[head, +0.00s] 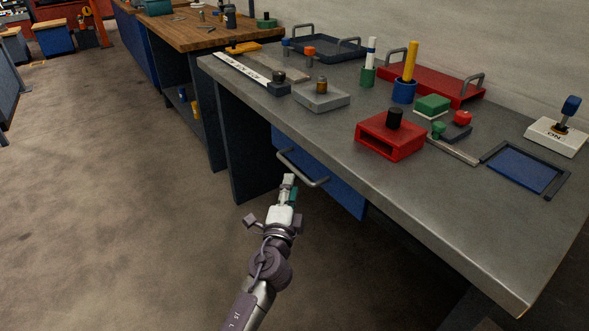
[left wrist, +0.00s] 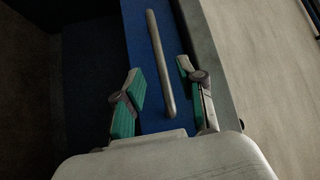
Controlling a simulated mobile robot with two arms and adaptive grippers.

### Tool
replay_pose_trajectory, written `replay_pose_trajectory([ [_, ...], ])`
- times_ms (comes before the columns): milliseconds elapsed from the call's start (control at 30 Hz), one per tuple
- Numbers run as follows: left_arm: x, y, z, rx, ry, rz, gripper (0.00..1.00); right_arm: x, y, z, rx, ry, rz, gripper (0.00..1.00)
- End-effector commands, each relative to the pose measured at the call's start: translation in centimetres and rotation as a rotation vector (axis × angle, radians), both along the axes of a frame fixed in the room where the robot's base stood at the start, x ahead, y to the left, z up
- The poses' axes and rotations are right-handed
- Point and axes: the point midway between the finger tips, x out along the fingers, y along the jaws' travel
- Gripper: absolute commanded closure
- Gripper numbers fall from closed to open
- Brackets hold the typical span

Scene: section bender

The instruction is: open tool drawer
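The blue drawer (head: 345,193) is under the front edge of the grey workbench, its front near flush with the bench, so it looks closed. Its grey bar handle (head: 303,168) stands out from the front. My left gripper (head: 289,183) is just in front of the handle. In the left wrist view, the left gripper (left wrist: 160,72) is open, with teal-padded fingers apart. The handle (left wrist: 160,60) runs lengthwise between them, over the blue drawer front (left wrist: 133,30), with gaps visible on both sides. My right gripper is not in view.
The grey workbench (head: 420,215) holds a red box (head: 390,137), a grey block (head: 321,97), a red tray (head: 440,84) and a blue panel (head: 522,170). A wooden-topped bench (head: 180,30) stands beyond. The floor (head: 110,200) at left is clear.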

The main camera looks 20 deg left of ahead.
Motion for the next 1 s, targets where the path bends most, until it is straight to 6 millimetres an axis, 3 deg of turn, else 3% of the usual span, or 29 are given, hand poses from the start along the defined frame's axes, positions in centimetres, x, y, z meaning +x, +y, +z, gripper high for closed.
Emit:
replay_pose_trajectory([
  [100, 2.6, 0.3, 0.4, 0.001, -0.001, 0.000, 0.61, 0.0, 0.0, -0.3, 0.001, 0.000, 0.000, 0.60],
  [300, 5.3, 0.7, 0.7, -0.001, 0.001, 0.000, 0.61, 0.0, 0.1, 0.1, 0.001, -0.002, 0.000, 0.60],
  [733, 6.4, 0.8, 0.8, -0.001, 0.002, 0.000, 0.61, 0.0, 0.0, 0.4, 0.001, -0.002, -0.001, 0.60],
  [767, 6.4, 0.8, 0.8, -0.001, 0.002, 0.000, 0.62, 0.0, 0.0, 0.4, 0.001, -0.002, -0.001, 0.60],
  [1000, 6.4, 0.8, 0.8, -0.001, 0.002, 0.000, 1.00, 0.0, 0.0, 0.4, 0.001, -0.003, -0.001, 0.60],
])
